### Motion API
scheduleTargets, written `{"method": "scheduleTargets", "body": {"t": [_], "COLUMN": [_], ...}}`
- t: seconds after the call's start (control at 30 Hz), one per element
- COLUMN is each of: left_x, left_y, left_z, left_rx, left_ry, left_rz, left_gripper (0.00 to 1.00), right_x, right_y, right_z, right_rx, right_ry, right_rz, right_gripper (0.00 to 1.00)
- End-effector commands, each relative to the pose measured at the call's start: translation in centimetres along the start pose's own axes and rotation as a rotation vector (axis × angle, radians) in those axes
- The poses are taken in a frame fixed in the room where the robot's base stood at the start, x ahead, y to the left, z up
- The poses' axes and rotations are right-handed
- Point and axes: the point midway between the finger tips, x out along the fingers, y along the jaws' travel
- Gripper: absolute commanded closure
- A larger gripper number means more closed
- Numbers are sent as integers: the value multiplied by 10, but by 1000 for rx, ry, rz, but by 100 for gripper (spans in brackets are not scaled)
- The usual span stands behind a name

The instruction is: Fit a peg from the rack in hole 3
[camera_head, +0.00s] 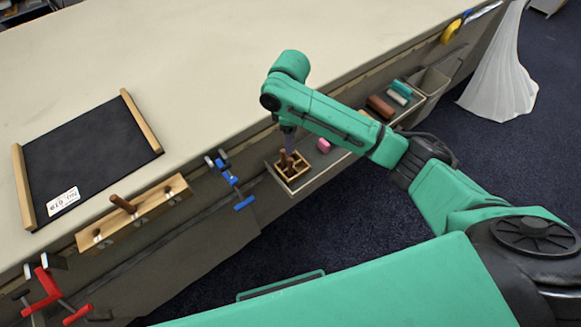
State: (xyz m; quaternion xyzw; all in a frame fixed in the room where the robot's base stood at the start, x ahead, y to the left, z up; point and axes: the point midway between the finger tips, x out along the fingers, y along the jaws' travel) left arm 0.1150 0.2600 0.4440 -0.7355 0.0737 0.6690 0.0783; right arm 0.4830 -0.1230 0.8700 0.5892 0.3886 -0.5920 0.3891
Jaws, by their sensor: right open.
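The rack (304,174), a small wooden box with compartments, sits on a ledge at the table's side and holds brown pegs (288,163); how many is too small to tell. My right gripper (288,148) points down just above the rack at the pegs. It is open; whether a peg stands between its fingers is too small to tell. A long wooden block (150,208) lies along the table edge to the left. A brown peg (122,203) sticks up tilted near its middle. Hole numbers cannot be read. My left gripper is out of view.
A blue clamp (230,178) and a red clamp (42,290) sit on the table's edge. A dark framed board (90,150) lies on the table. A pink block (323,145), several coloured blocks and a grey bin (432,82) line the ledge. The tabletop's middle is clear.

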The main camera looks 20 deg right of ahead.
Motion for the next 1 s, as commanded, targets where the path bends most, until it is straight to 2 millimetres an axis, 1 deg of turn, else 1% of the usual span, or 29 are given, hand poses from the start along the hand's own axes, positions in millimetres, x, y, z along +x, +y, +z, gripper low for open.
{"method": "scheduleTargets", "body": {"t": [0.03, 0.1, 0.2, 0.37, 0.47, 0.5, 0.6, 0.77, 0.8, 0.87, 0.9, 0.93, 0.97, 1.0], "left_x": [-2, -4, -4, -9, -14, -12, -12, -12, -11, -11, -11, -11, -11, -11], "left_y": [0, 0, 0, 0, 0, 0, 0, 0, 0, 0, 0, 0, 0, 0], "left_z": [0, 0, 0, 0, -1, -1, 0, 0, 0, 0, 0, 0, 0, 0], "left_rx": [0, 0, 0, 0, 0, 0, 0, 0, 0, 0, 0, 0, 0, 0], "left_ry": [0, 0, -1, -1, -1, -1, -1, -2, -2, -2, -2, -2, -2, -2], "left_rz": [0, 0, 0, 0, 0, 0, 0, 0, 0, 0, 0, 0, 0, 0], "left_gripper": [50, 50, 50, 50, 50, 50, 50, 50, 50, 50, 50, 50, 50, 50], "right_x": [13, 31, 50, 70, 89, 98, 109, 110, 110, 110, 110, 110, 110, 110], "right_y": [-1, -1, -1, -3, -6, -5, -5, -5, -5, -5, -5, -5, -5, -5], "right_z": [1, 1, 0, 1, 2, 2, 2, 1, 1, 1, 1, 1, 1, 1], "right_rx": [2, 2, 1, 1, 1, 1, -1, 0, 0, 0, 0, 0, 0, 0], "right_ry": [-4, -2, 1, 1, 0, 2, 2, 4, 4, 4, 4, 4, 4, 4], "right_rz": [-4, -2, 0, -1, 0, 1, 2, 3, 3, 3, 3, 3, 3, 3], "right_gripper": [43, 43, 43, 43, 43, 43, 43, 43, 47, 70, 85, 96, 100, 100]}}
